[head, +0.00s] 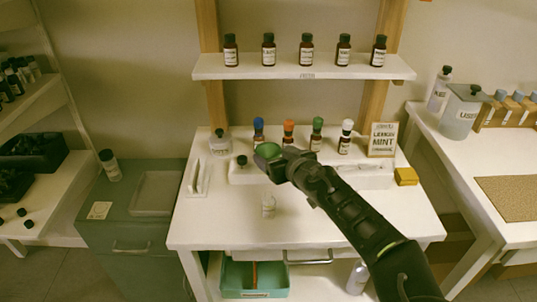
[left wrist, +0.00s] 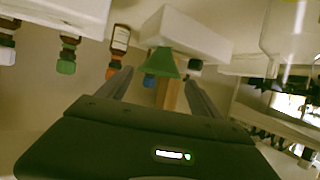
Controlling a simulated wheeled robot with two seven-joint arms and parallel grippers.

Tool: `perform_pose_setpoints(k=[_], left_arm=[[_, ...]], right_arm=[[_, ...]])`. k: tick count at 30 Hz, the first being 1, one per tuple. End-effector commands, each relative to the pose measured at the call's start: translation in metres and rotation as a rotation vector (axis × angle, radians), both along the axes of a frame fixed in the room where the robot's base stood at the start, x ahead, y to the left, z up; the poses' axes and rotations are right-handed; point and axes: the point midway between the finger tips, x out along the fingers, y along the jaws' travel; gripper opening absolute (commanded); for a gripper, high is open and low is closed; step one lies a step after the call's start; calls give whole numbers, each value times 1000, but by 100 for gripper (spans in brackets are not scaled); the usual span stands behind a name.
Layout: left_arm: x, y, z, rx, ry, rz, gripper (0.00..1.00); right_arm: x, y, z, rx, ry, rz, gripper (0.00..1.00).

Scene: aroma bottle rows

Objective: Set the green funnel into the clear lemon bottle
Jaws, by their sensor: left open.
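The green funnel (head: 268,149) shows at the tip of my left gripper (head: 272,155) in the head view. In the left wrist view the green funnel (left wrist: 163,64) is seen between the two fingertips, with visible gaps on both sides. My left gripper (left wrist: 160,88) is open. My right gripper is not in view.
Bottles with blue (head: 258,125), orange (head: 289,127), green (head: 318,125) and white caps (head: 347,127) stand behind the gripper. A "LEMON MINT" sign (head: 383,139) and yellow block (head: 405,176) are at right.

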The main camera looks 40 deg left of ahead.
Motion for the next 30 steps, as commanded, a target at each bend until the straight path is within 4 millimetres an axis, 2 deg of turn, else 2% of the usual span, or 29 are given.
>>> perform_pose_setpoints(k=[7,19,30], left_arm=[[10,19,-9,0,1,2,75],[13,24,-11,0,1,2,75],[36,61,-27,0,1,2,75]], right_arm=[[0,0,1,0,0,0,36],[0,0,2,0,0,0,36],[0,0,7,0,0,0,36]])
